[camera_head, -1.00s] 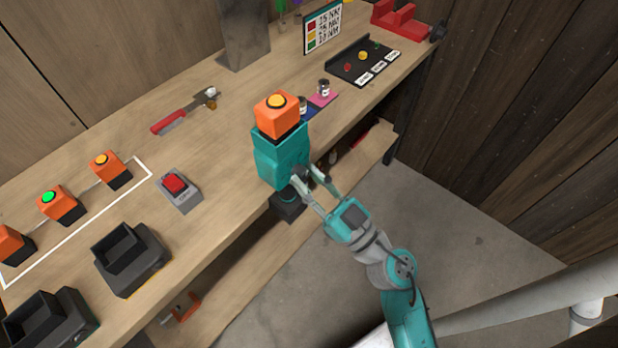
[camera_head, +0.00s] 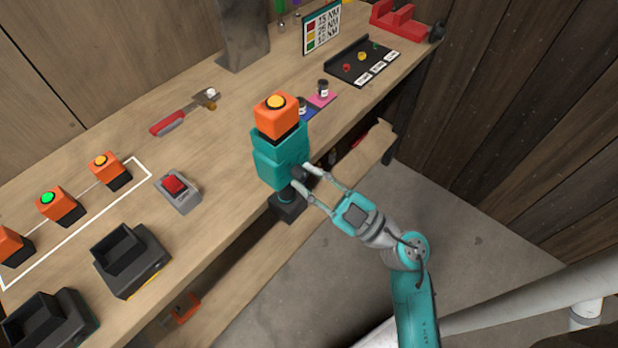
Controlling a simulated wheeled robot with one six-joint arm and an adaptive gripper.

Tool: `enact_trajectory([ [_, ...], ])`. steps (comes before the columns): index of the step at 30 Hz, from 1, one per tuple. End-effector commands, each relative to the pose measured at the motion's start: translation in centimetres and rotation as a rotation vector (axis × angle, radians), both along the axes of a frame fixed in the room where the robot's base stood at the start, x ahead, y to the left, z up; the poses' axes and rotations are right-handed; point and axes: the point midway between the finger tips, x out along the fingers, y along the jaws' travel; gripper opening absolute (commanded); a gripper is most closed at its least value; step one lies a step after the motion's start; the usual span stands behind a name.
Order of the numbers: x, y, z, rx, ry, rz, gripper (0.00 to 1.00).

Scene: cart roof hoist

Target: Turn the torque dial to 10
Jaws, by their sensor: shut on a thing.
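A teal tool body (camera_head: 278,160) stands upright at the front edge of the bench in a black base (camera_head: 287,208). An orange block (camera_head: 276,117) with a yellow button sits on top of it. A small dark knob, seemingly the torque dial (camera_head: 298,173), is on its side facing my arm. My gripper (camera_head: 302,177) reaches in from the lower right, its two fingers on either side of this knob and shut on it. The fingertips partly cover the knob, and the dial's numbers cannot be read.
A grey box with a red button (camera_head: 175,186) and black bins (camera_head: 130,260) are left of the tool. A red-handled wrench (camera_head: 183,114) lies behind. A torque chart (camera_head: 322,27) and a black tray (camera_head: 362,62) are at the back right. Floor is clear right of the bench.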

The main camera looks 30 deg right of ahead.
Motion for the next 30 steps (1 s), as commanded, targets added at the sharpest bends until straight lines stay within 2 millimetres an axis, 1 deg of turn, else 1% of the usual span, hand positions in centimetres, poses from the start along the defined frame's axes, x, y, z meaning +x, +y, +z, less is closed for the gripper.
enact_trajectory([
  [30,0.14,-0.43,0.56,-0.910,-0.296,0.000,0.00],
])
